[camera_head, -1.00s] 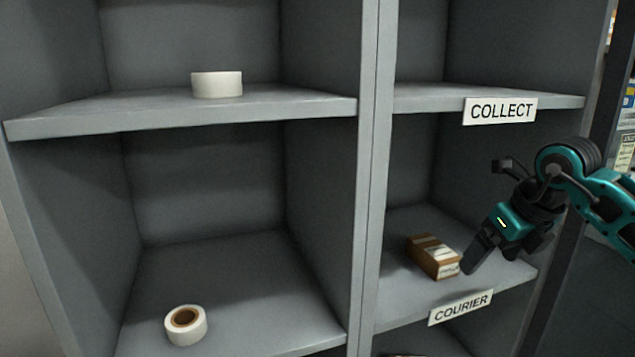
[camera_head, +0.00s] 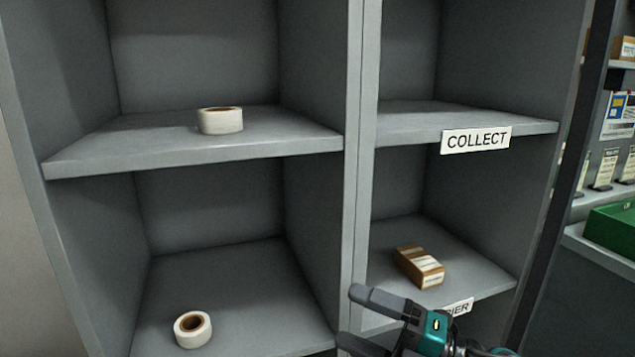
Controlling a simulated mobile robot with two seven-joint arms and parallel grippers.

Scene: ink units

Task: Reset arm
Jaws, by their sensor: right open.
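My right gripper (camera_head: 352,317) is open and empty at the bottom of the head view, in front of the shelf unit. Its fingers point left, and it covers part of the COURIER label (camera_head: 459,307). A brown box (camera_head: 419,267) with a white label lies on the shelf above that label, apart from the gripper. My left gripper is not in view.
A tape roll (camera_head: 220,121) sits on the upper left shelf and another tape roll (camera_head: 193,329) on the lower left shelf. The shelf by the COLLECT label (camera_head: 476,140) looks empty. A green bin (camera_head: 612,228) stands at the far right.

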